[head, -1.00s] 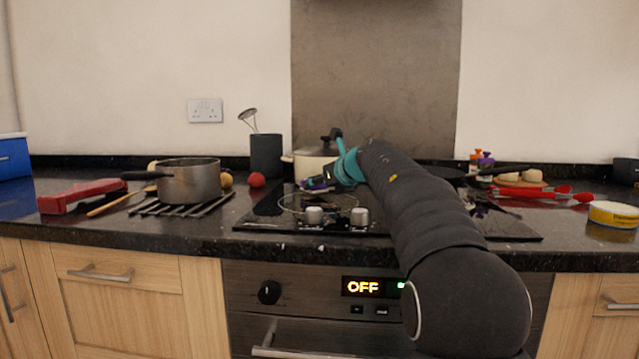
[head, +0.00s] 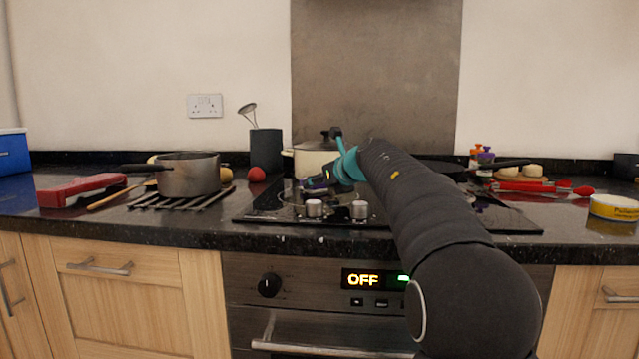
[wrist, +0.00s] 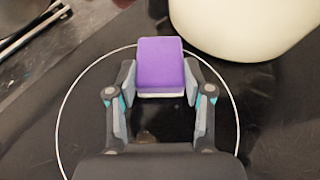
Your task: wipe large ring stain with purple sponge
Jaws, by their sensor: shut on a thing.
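The purple sponge (wrist: 161,64) has a pale underside and is held between the fingertips of my gripper (wrist: 160,82). In the head view my gripper (head: 320,182) is low over the left part of the black hob (head: 262,209), in front of the cream pot. In the wrist view a thin pale ring (wrist: 66,104) on the dark glass surrounds the gripper and sponge. A small brownish smudge (wrist: 147,136) shows inside this ring, behind the sponge. I cannot tell whether the sponge touches the glass. Part of the ring is hidden by my gripper.
A cream pot (head: 312,162) stands close beyond the sponge; it fills the upper right of the wrist view (wrist: 240,25). A steel saucepan (head: 188,177) sits on a rack at left. A red ball (head: 256,174) and utensil holder (head: 266,150) are behind.

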